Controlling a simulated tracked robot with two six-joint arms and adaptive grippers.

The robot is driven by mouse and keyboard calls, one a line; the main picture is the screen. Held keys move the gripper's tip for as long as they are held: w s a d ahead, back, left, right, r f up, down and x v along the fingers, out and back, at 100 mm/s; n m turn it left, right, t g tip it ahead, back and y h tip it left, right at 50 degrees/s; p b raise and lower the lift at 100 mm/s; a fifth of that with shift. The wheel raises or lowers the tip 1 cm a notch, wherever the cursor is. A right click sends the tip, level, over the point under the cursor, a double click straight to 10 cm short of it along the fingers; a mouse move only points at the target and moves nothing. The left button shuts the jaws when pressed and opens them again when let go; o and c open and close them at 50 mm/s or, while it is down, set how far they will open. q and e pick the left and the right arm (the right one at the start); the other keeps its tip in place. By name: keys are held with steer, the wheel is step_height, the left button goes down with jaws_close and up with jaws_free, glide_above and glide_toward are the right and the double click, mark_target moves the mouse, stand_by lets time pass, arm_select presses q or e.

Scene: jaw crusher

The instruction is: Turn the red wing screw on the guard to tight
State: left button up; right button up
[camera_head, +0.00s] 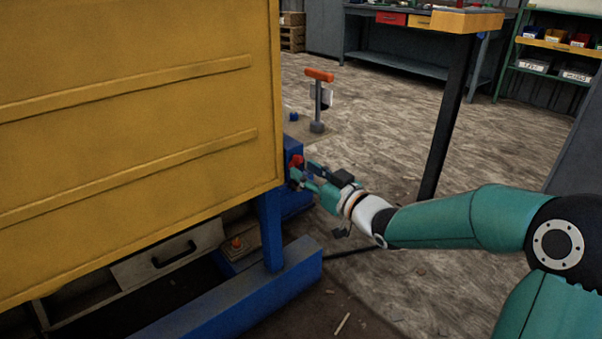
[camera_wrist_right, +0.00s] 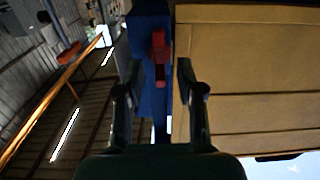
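The red wing screw (camera_head: 296,160) sits on the blue post at the right edge of the yellow guard (camera_head: 150,110). My right gripper (camera_head: 303,174) is close to the screw, reaching in from the right. In the right wrist view, the wing screw (camera_wrist_right: 158,50) shows on the blue post, ahead of and roughly between the fingertips. The fingers of my right gripper (camera_wrist_right: 159,75) are spread apart with nothing between their tips. I see no contact with the screw. My left gripper is not in view.
A blue frame foot (camera_head: 235,300) and a grey drawer (camera_head: 168,252) with a black handle are below the guard. An orange-handled lever (camera_head: 318,95) stands behind the post. A table with a dark leg (camera_head: 448,115) is behind my right arm. Open floor lies between.

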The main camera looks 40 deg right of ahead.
steer(key=shift+w, duration=1.1)
jaws_close()
steer(key=shift+a, duration=0.25)
steer(key=shift+d, duration=0.15)
